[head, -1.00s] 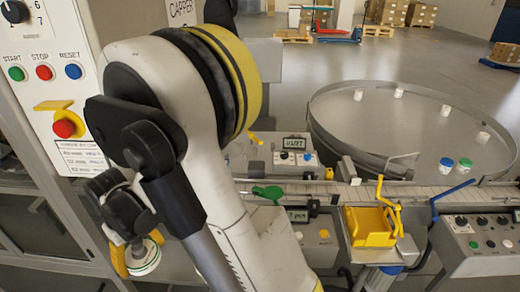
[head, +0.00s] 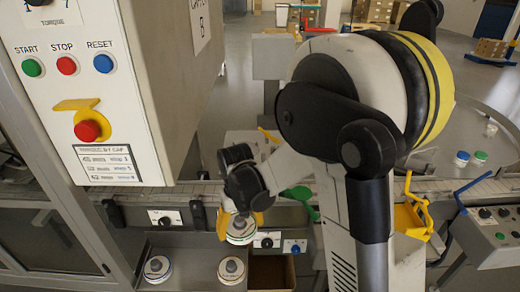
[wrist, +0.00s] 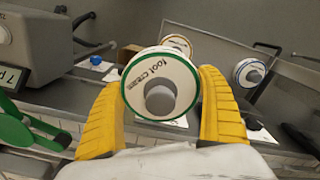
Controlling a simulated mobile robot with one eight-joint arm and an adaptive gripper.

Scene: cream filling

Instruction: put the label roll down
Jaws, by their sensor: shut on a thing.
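My gripper (head: 240,221) is shut on a white label roll (head: 240,234) with a green rim, in the lower middle of the head view. The wrist view shows the roll (wrist: 142,76) between the yellow fingers of my gripper (wrist: 160,82), with "foot cream" printed on its face and a grey core. Two other rolls lie below on a grey shelf (head: 195,261): a left roll (head: 152,277) and a right roll (head: 228,279). In the wrist view one has a yellow rim (wrist: 180,40), the other a blue rim (wrist: 250,73). The held roll appears above the shelf; its exact height is unclear.
A brown open box (head: 270,274) stands right of the shelf rolls. The capper cabinet (head: 130,130) with its red stop button (head: 88,130) overhangs at the left. A green handle (head: 301,195) and a yellow bracket (head: 410,221) are to the right.

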